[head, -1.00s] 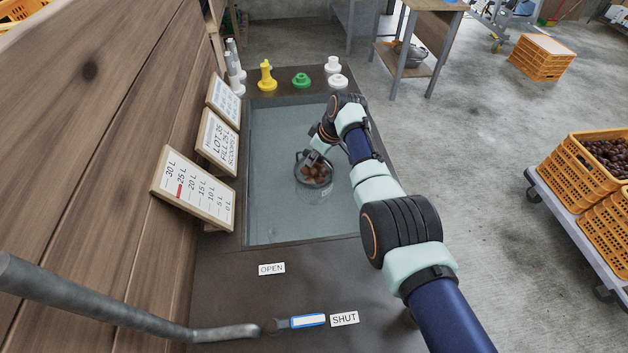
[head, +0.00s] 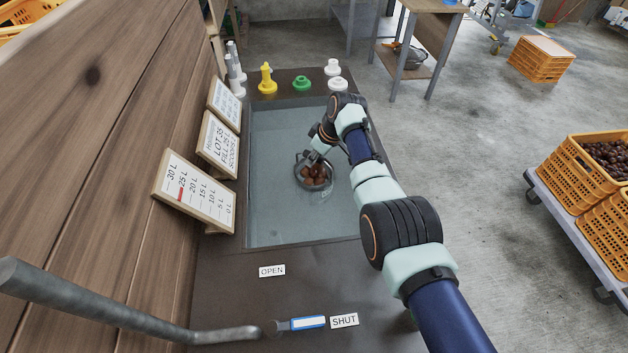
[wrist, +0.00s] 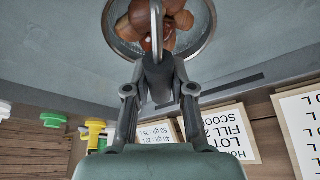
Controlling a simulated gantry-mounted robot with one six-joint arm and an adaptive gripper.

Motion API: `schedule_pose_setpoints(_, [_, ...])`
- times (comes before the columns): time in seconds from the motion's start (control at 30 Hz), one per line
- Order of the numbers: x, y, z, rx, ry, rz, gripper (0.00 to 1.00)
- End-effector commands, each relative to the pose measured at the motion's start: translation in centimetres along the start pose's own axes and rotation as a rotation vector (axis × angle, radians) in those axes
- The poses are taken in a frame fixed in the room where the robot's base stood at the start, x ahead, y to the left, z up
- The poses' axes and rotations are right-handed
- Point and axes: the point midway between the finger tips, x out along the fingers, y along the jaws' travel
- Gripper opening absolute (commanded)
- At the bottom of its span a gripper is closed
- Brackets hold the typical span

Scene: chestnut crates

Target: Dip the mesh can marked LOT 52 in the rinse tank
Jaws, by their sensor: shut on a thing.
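The mesh can (head: 299,180) is round and open-topped, with brown chestnuts (head: 314,175) inside. It is within the rinse tank (head: 280,242), about midway along it. My gripper (head: 312,156) is above the can's far-left side and shut on its handle. In the wrist view my gripper (wrist: 157,62) is closed around a thin metal bar over the can (wrist: 122,46), and chestnuts of different browns show behind it. The can's lot mark is not visible. Faint ripples lie beside the can, but its depth in the water is hard to judge.
Level and lot boards (head: 195,190) line the tank's left side. A blue-handled lever (head: 302,323) lies by the SHUT label (head: 344,320), with OPEN (head: 272,270) nearby.

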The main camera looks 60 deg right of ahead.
Motion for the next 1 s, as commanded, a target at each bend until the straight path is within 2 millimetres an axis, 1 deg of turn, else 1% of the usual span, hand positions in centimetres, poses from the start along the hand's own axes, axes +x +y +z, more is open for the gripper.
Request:
schedule_pose_setpoints(0.37, [-0.1,0.1,-0.1,-0.001,0.002,0.002,0.0])
schedule_pose_setpoints(0.7, [1.0,0.1,0.4,-0.001,0.002,0.002,0.0])
schedule_pose_setpoints(1.0, [1.0,0.1,0.3,-0.001,0.003,0.002,0.0])
